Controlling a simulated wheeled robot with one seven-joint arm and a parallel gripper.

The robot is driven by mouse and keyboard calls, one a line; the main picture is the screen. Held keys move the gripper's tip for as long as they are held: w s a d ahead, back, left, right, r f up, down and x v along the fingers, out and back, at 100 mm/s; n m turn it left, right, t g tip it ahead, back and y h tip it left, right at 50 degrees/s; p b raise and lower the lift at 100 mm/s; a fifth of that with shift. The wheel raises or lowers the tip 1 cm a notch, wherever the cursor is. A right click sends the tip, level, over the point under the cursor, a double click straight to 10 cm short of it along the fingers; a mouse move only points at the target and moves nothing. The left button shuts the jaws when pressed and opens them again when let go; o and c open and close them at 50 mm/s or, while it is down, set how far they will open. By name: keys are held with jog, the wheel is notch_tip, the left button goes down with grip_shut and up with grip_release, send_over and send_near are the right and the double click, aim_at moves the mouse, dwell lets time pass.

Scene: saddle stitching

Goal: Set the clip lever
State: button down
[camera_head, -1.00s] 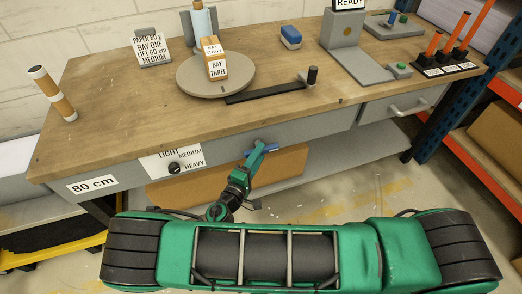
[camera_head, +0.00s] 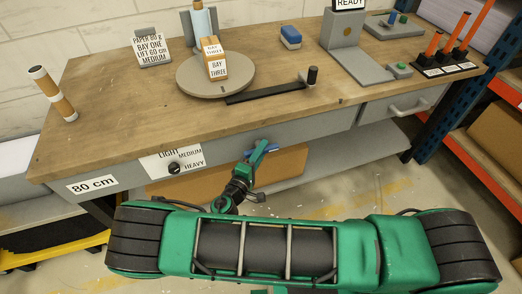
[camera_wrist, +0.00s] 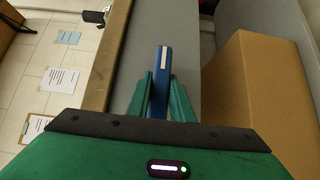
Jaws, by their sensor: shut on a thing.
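The clip lever, a blue bar with a white stripe (camera_wrist: 162,82), stands between my two green fingers in the wrist view. My gripper (camera_wrist: 160,92) is shut on it, and the lever's far end sticks out beyond the fingertips. In the head view my gripper (camera_head: 257,150) is at the bench's front apron, below the worktop edge.
A LIGHT/MEDIUM/HEAVY dial (camera_head: 174,168) is on the apron to the left. A drawer (camera_head: 402,106) is to the right. The worktop (camera_head: 120,110) holds a turntable (camera_head: 188,82) and a black crank arm (camera_head: 268,92).

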jog(key=shift+g, duration=0.3)
jog(key=m+g+y, duration=0.2)
jog(key=shift+m, duration=0.4)
jog(key=m+g+y, duration=0.1)
jog(key=m+y, duration=0.1)
jog(key=shift+g+y, duration=0.4)
jog(key=m+g+y, duration=0.1)
jog(key=m+y, duration=0.1)
jog(key=y, duration=0.1)
jog(key=shift+g, duration=0.3)
jog(key=m+g+y, duration=0.1)
jog(key=m+y, duration=0.1)
jog(key=y, duration=0.1)
jog(key=shift+y, duration=0.3)
jog(key=c, duration=1.6)
grip_release()
jog(key=shift+o, duration=0.2)
